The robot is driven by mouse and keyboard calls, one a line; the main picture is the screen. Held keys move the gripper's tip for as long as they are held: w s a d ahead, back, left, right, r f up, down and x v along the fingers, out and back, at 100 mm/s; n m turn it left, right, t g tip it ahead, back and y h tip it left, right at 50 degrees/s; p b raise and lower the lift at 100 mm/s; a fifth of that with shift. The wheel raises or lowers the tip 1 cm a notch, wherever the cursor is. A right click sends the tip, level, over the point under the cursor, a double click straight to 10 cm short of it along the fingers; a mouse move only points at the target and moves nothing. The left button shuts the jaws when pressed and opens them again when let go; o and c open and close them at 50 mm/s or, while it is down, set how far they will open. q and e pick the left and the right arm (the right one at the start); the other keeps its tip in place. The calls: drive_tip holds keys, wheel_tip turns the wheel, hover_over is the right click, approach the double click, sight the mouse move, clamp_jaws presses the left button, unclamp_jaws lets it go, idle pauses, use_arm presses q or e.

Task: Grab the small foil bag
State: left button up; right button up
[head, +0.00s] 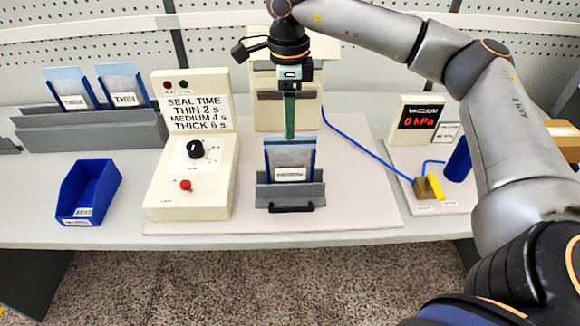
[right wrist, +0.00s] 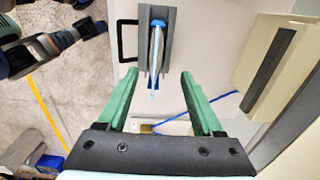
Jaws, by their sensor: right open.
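A silvery foil bag (head: 290,160) with a white label stands upright in a grey holder (head: 262,196) at the centre of the bench. In the right wrist view the bag (right wrist: 156,50) shows nearly edge-on, in its holder (right wrist: 141,62). My right gripper (head: 290,134) points down just above and behind the bag, its green fingers overlapping in the head view. In the right wrist view the gripper (right wrist: 159,76) is open and empty, with the bag lined up between its fingers. Two other foil bags, left (head: 74,90) and right (head: 124,88), stand in a rack.
A sealing control box (head: 190,170) stands left of the holder, with a blue bin (head: 88,190) further left. A cream machine (head: 268,112) stands behind. A vacuum gauge (head: 420,118) and blue hose (head: 365,155) are at right. The bench front is clear.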

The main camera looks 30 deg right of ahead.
sight(290, 147)
drive_tip(key=f, duration=0.2)
drive_tip(key=f+p, duration=0.1)
drive_tip(key=f, duration=0.1)
drive_tip(key=shift+s+a+f, duration=0.1)
drive_tip(key=shift+s, duration=0.3)
drive_tip(key=shift+f, duration=0.6)
clamp_jaws()
idle(0.5)
